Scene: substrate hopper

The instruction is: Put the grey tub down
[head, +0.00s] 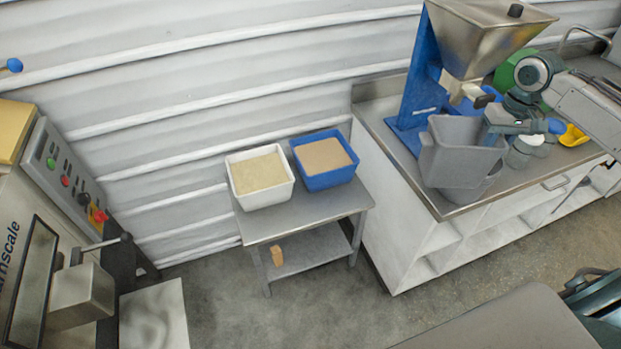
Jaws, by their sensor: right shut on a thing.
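The grey tub (458,150) is at the front left of the steel counter (402,150), below the metal hopper (485,38). My right gripper (493,122) is shut on the tub's upper right rim, with its arm coming from behind on the right. A second grey rounded shape (470,192) shows directly under the tub, close to the counter's front edge. I cannot tell whether the tub rests in it or is held just above it. The hopper's spout is above and behind the tub. My left gripper is not in view.
A blue stand (420,85) carries the hopper. A yellow scoop (573,136) lies on the counter to the right. A low steel table (300,213) holds a white bin (260,192) and a blue bin (328,178), both filled. A control machine (65,180) stands at left.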

